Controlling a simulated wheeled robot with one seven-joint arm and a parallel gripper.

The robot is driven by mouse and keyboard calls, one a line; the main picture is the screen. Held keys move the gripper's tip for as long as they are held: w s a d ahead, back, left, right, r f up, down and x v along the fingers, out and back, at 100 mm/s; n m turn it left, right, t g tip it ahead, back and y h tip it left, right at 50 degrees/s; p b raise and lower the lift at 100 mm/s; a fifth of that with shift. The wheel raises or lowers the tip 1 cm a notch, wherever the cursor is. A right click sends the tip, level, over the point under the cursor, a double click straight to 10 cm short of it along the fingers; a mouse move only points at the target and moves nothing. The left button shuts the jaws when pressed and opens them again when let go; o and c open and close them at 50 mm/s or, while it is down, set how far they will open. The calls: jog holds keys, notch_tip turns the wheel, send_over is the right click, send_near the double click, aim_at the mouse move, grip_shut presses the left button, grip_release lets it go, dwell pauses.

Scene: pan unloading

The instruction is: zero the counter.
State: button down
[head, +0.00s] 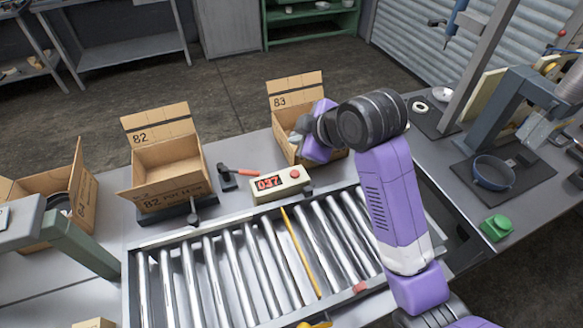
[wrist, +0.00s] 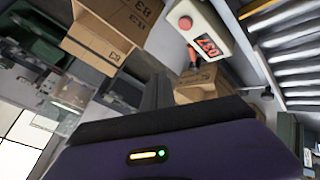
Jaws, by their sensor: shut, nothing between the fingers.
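The counter (head: 281,187) is a pale box with a red display reading 037 and a round red button (head: 295,174) on its top right corner. It sits on the bench behind the roller conveyor. It also shows in the wrist view (wrist: 212,24), with its button (wrist: 185,22) up and nothing touching it. My gripper (head: 316,132) is to the right of the counter and above it, in front of box 83. It is shut and empty; its fingertips are hard to make out in the head view.
Cardboard box 83 (head: 297,84) stands behind my gripper and box 82 (head: 160,168) stands left of the counter. A red-handled lever (head: 240,172) lies between box 82 and the counter. The roller conveyor (head: 215,265) is in front. A blue pan (head: 493,172) and green button (head: 497,227) are at right.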

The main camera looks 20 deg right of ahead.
jog(key=shift+f, duration=0.15)
jog(key=b, duration=0.5)
send_over(297, 175)
notch_tip(297, 175, down, 6)
jog(key=shift+f, duration=0.25)
jog(key=shift+f+b, duration=0.6)
jog(key=shift+f, duration=0.45)
jog(key=shift+f, duration=0.15)
dwell(1.0)
jog(key=shift+f, duration=0.25)
jog(key=shift+f+b, duration=0.3)
jog(key=shift+f, duration=0.15)
dwell(0.6)
jog(key=shift+r, duration=0.15)
jog(key=shift+r+p, duration=0.75)
jog(key=shift+p, duration=0.15)
